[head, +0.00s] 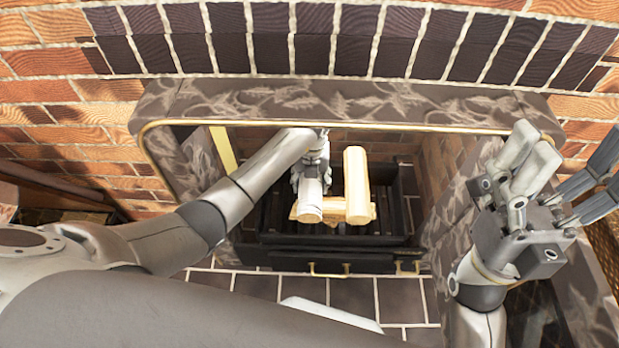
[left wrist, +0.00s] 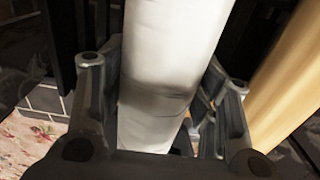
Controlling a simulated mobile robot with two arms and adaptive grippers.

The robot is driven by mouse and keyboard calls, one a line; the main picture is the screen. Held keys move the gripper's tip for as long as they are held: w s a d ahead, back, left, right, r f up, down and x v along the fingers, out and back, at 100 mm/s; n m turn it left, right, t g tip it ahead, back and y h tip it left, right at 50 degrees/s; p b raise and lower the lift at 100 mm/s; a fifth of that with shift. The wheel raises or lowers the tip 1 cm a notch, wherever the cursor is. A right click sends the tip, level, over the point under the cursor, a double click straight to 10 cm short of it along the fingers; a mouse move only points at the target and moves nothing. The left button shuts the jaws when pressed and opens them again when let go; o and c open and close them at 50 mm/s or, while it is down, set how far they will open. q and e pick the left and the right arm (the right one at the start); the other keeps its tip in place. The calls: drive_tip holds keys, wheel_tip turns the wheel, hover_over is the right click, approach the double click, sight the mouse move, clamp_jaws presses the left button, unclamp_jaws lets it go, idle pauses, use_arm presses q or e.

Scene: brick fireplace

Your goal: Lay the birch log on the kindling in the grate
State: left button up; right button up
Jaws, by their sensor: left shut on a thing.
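The birch log (head: 310,196), pale white with grey bands, is in my left gripper (head: 313,172), inside the fireplace opening in the head view. In the left wrist view the log (left wrist: 172,65) runs between the two dark fingers. The kindling (head: 357,188) is pale yellow sticks in the black grate (head: 290,240), one running front to back and others lying crosswise. The log's near end overlaps the crosswise sticks in the picture; I cannot tell whether they touch. A tan stick (left wrist: 284,75) shows right of the log. My right gripper (head: 563,165) is open and empty at the right.
The carved stone surround (head: 330,103) frames the opening above and at both sides, close around my left arm. Brass handles (head: 328,270) sit on the front below the grate. The dark tiled hearth (head: 405,300) lies in front.

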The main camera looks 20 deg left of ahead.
use_arm(q)
drive_tip(key=shift+f, duration=0.35)
drive_tip(key=o, duration=1.4)
